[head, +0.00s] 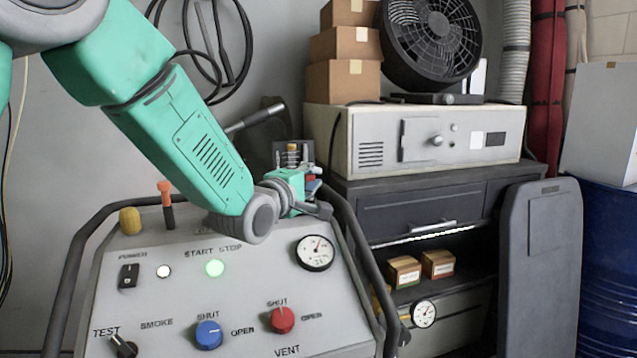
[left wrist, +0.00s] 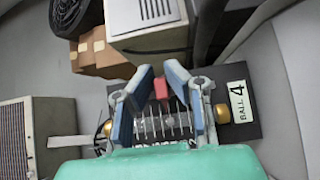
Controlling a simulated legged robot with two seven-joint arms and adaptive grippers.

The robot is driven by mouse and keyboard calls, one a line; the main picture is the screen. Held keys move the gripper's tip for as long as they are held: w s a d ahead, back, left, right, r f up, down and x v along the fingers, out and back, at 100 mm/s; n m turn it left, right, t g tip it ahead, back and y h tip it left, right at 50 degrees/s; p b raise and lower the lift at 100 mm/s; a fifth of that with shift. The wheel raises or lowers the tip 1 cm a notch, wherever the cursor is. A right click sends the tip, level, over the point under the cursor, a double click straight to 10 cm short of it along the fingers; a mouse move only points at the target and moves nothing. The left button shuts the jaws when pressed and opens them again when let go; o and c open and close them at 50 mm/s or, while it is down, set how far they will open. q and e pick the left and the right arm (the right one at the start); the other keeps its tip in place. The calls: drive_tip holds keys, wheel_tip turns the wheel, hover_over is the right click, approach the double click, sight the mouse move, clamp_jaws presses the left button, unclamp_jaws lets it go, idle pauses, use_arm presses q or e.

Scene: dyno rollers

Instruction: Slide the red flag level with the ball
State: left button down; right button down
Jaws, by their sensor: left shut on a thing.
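My left gripper (head: 308,187) is in front of a small dark gauge (head: 292,150) behind the top right of the grey control panel. In the left wrist view, its two blue-grey fingers (left wrist: 161,80) are closed around the small red flag (left wrist: 161,90), which sits between them over a scale with several tick marks. A label (left wrist: 239,101) beside the scale reads "BALL 4". I cannot make out the ball clearly; the fingers and wrist cover part of the gauge. My right gripper is not in view.
A beige machine (head: 380,140) stands behind on a dark cabinet.

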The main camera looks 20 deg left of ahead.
sight(306, 180)
use_arm(q)
drive_tip(key=shift+a+f, duration=0.15)
drive_tip(key=shift+a, duration=0.4)
drive_tip(key=c, duration=1.9)
unclamp_jaws()
drive_tip(key=o, duration=0.3)
drive_tip(key=shift+a, duration=0.2)
drive_tip(key=shift+s+a, duration=0.1)
drive_tip(key=shift+a, duration=0.2)
drive_tip(key=s, duration=0.4)
drive_tip(key=shift+s+d, duration=0.15)
drive_tip(key=s+a, duration=0.2)
drive_tip(key=s, duration=0.5)
drive_tip(key=shift+s, duration=0.2)
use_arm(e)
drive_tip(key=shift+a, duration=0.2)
use_arm(q)
drive_tip(key=shift+a+f, duration=0.15)
drive_tip(key=shift+a, duration=0.25)
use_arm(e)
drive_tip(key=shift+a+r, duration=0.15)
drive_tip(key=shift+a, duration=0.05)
